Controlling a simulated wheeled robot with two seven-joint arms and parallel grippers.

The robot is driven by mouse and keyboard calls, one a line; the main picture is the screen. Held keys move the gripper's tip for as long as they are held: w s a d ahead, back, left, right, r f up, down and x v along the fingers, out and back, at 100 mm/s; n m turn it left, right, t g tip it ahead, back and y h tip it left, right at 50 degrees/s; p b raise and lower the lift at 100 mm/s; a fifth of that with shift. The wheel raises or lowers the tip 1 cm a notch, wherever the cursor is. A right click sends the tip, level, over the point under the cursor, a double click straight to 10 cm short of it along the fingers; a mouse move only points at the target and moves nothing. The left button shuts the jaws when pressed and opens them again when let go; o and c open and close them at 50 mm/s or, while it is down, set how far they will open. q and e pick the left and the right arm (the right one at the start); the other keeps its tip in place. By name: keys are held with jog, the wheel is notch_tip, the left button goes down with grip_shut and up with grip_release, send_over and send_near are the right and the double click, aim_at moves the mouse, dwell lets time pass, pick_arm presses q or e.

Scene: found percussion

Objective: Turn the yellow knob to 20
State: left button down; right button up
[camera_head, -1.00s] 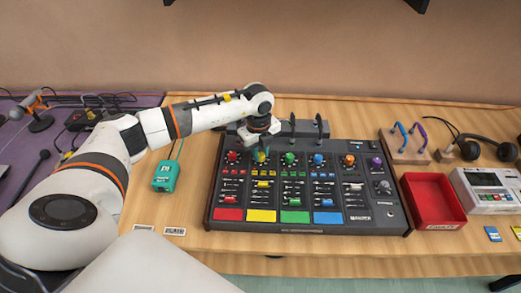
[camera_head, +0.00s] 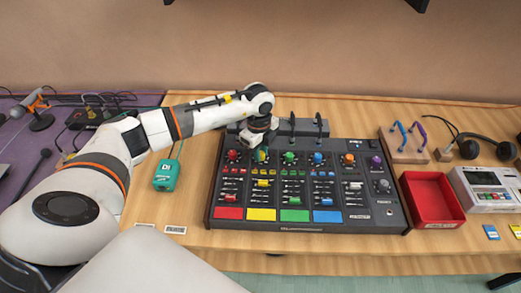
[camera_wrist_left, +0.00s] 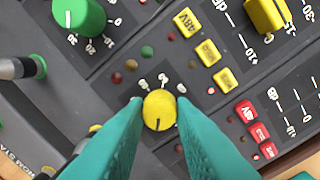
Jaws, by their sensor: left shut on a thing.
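In the left wrist view the yellow knob (camera_wrist_left: 159,106) sits between the two teal fingertips of my left gripper (camera_wrist_left: 160,112), which touch its opposite sides. The knob's dark pointer line runs toward the bottom of the picture. A few small white scale marks show above the knob, too small to read surely; the rest of its scale is hidden by the fingers. In the head view my left gripper (camera_head: 262,155) is on the second column of the black mixer (camera_head: 393,218), and its fingers mostly hide the yellow knob. My right gripper is not in view.
Red (camera_head: 232,156), green (camera_head: 289,158) and blue (camera_head: 319,158) knobs stand close beside the gripper. Black cable loops (camera_head: 319,125) rise behind the mixer. A teal device (camera_head: 165,176) lies to its left and a red tray (camera_head: 433,200) to its right.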

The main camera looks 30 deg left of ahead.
pick_arm(q)
jog(key=c, duration=1.2)
grip_release()
jog(key=shift+c, duration=0.2)
jog(key=shift+r, duration=0.1)
notch_tip(320, 180, up, 12)
jog(key=b, duration=0.2)
jog(key=shift+s, duration=0.25)
